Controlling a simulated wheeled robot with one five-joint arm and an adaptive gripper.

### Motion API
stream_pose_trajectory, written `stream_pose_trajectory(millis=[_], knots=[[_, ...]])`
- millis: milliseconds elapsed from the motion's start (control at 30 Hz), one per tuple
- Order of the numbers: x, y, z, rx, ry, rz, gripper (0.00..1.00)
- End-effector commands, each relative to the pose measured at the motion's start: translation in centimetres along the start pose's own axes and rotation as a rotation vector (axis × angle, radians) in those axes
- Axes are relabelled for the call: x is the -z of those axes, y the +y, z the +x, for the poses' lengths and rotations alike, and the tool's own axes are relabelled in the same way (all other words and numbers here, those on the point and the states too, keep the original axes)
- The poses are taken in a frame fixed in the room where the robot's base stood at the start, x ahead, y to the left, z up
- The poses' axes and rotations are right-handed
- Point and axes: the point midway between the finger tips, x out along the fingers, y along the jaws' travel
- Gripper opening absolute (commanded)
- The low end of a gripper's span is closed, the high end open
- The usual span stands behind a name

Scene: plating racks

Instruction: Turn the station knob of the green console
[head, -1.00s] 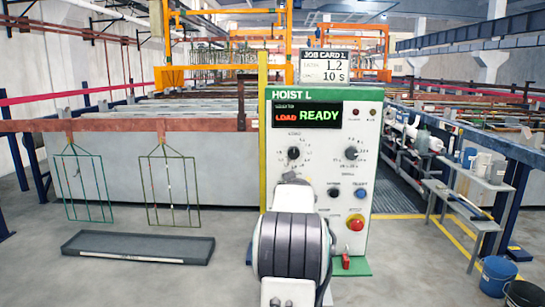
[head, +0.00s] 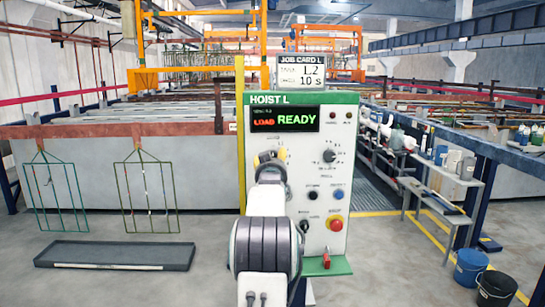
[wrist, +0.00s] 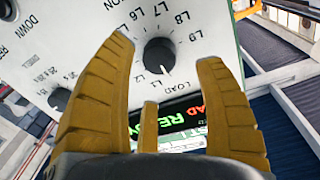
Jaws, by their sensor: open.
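The green-topped console (head: 303,98), labelled HOIST L, stands ahead in the head view. Its display (head: 285,119) reads LOAD and READY. The station knob (wrist: 159,55) is black and round, ringed by L-numbers and LOAD in the wrist view. Its white mark points down towards the LOAD and L1 side. In the head view my gripper (head: 270,158) hides the knob. My gripper's yellow fingers are open, with the knob showing between their tips in the wrist view. I cannot tell whether they touch it.
A second black knob (head: 329,156) with time marks sits right of the station knob. Below are a blue button (head: 337,194), a red stop button (head: 336,223) and a red switch (head: 326,260). A job card (head: 302,73) above reads L2, 10 s. Buckets (head: 470,267) stand at right.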

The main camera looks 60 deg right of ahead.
Motion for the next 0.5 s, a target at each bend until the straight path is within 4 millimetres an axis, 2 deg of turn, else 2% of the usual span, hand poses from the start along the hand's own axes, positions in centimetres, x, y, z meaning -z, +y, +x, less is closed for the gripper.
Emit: stream_pose_trajectory(millis=[200,500], knots=[[0.1,0.0,2.3,0.0,-0.001,-0.001,0.64],[0.1,0.0,3.9,0.0,-0.001,-0.001,0.64]])
